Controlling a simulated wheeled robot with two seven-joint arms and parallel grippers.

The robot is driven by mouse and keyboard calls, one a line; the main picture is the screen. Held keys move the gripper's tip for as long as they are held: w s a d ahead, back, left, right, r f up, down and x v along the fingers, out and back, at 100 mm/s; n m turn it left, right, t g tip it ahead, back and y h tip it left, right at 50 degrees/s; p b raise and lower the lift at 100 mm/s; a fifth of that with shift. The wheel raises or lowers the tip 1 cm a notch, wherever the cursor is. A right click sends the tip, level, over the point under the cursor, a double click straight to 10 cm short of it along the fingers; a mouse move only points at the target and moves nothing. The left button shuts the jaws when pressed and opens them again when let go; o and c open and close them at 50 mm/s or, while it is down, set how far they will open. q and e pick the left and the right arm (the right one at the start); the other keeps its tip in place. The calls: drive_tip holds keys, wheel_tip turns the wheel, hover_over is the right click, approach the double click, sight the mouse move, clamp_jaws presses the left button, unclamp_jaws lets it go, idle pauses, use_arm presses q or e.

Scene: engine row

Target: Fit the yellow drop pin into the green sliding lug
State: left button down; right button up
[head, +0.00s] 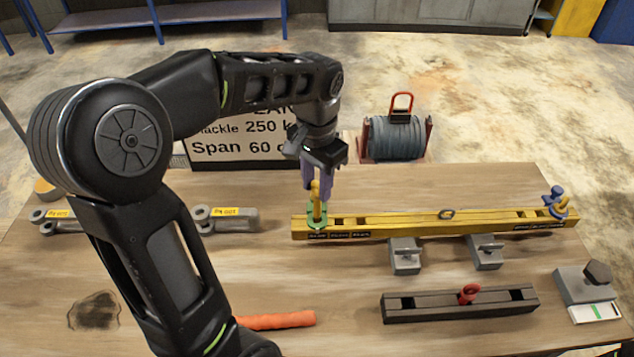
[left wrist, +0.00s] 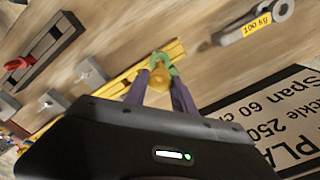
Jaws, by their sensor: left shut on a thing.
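The yellow drop pin (head: 316,191) stands upright between the fingers of my left gripper (head: 317,188), which is shut on it. The green sliding lug (head: 317,217) sits on the left end of the yellow beam (head: 390,224), directly under the pin. The pin's lower end is at the lug; I cannot tell how deep it sits. In the left wrist view the yellow pin (left wrist: 160,75) shows between the purple fingertips (left wrist: 160,88), with the green lug (left wrist: 172,65) right around or behind it. My right gripper is not in view.
The beam rests on two grey blocks (head: 404,257). A blue lug with a yellow pin (head: 557,203) is at its right end. A dark bar with a red piece (head: 460,303), an orange rod (head: 277,320), and grey shackle links (head: 227,219) lie on the wooden table. A sign stands behind.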

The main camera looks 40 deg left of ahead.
sight(317, 194)
use_arm(q)
drive_tip(key=shift+f+b, duration=1.25)
drive_tip(key=shift+f, duration=0.4)
